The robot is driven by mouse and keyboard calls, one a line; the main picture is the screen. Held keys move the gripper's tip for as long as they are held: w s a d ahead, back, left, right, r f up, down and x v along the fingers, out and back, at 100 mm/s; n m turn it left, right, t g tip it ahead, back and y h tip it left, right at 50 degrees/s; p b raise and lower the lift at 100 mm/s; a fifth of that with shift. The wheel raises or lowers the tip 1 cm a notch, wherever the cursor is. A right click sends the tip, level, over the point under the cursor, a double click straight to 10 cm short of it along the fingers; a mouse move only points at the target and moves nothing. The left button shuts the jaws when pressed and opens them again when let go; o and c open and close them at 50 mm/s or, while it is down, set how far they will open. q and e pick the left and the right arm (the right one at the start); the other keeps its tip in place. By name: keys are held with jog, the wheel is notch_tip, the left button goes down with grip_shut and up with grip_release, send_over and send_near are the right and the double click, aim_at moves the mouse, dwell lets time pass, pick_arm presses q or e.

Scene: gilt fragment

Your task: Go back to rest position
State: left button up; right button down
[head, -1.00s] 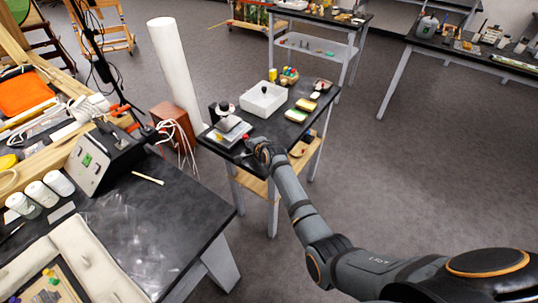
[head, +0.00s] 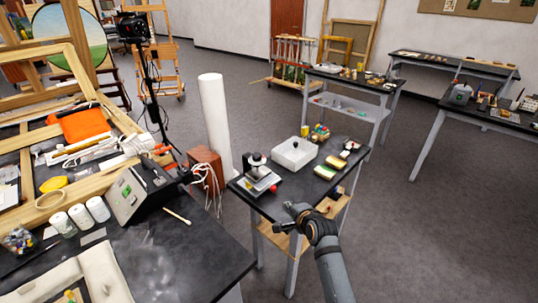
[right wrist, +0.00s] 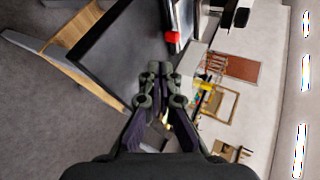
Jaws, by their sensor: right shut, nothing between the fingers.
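My right gripper (head: 290,208) is at the near edge of the small black table (head: 262,207) in the head view. Its arm comes up from the bottom of the picture. It is shut and holds nothing. In the right wrist view the closed fingers (right wrist: 158,72) point up the picture, with the dark tabletop (right wrist: 120,60) and a red knob (right wrist: 172,37) beyond them. My left gripper is not in view.
On the small table are a scale-like device (head: 260,185), a white box (head: 295,152) and several sponges. A black workbench (head: 170,245) with a control box (head: 140,190) stands at left. A white roll (head: 216,120) stands behind. The floor at right (head: 440,230) is clear.

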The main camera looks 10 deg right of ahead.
jog(key=s+d+f+n+g+h, duration=0.1)
jog(key=s+d+f+n+g, duration=0.15)
jog(key=s+n, duration=0.6)
jog(key=s+d+f+n+g+h, duration=0.1)
jog(key=s+d+n+g, duration=0.25)
jog(key=s, duration=0.95)
jog(key=s+d+f+n+g+h, duration=0.1)
jog(key=s+d+f+n+g, duration=0.3)
jog(key=s, duration=0.7)
jog(key=s+d+f, duration=0.1)
jog(key=s+f, duration=0.1)
jog(key=f, duration=1.1)
jog(key=s+d+f, duration=0.1)
jog(key=f, duration=1.2)
jog(key=s+f, duration=1.3)
jog(key=s, duration=0.4)
jog(key=shift+s+d+f+g, duration=0.2)
jog(key=shift+d+f+g, duration=0.05)
jog(key=shift+d+g, duration=0.05)
